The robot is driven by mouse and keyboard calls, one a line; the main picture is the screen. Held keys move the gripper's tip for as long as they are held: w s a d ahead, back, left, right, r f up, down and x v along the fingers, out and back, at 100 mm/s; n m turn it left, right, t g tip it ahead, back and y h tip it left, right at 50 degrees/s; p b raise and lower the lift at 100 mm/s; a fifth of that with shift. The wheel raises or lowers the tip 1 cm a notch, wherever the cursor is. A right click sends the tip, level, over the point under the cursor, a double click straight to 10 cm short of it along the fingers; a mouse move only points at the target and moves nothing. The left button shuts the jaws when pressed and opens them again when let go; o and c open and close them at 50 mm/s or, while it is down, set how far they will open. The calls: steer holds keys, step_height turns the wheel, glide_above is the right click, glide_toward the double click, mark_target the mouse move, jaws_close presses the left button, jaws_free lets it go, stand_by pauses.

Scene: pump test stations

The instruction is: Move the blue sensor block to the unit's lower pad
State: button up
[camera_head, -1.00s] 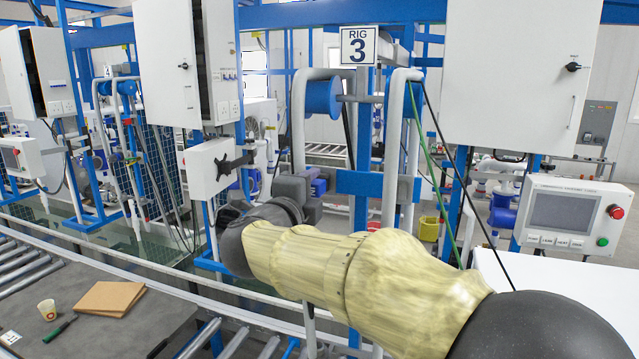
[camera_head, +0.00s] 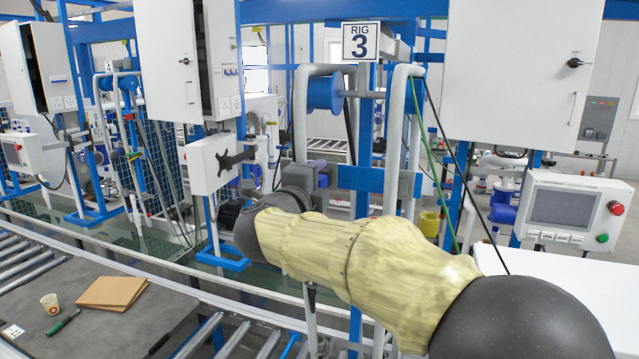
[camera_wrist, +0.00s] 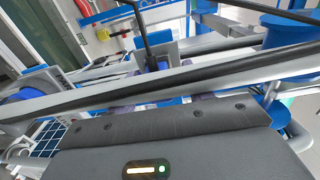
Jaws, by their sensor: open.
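My gripper (camera_head: 300,178) shows in the head view as dark grey parts at the far end of my arm, in front of the RIG 3 frame (camera_head: 361,42). Its fingertips are hidden or too small to make out there. In the wrist view its grey body (camera_wrist: 185,140), with a lit green light, fills the lower part. I see nothing held in it. I cannot pick out the blue sensor block among the many blue parts. A low blue plate (camera_head: 222,263) stands below and left of my gripper; I cannot tell whether it is the lower pad.
Pipes and cables (camera_head: 415,150) hang close right of my gripper. A white box (camera_head: 210,163) on a bracket is to its left. A control panel (camera_head: 565,212) stands at right. A roller conveyor (camera_head: 230,340) runs in front, beside a grey top with a cup (camera_head: 49,304) and cardboard (camera_head: 112,292).

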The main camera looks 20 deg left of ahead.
steer(key=shift+w, duration=0.15)
stand_by(0.6)
jaws_close()
steer(key=shift+f, duration=0.1)
steer(key=shift+s+a+b, duration=0.1)
steer(key=shift+s+b, duration=0.35)
steer(key=shift+s, duration=0.45)
steer(key=shift+s, duration=0.1)
steer(key=shift+s+a+b, duration=0.15)
steer(key=shift+s+b, duration=0.5)
steer(key=shift+s, duration=1.4)
steer(key=shift+w, duration=0.1)
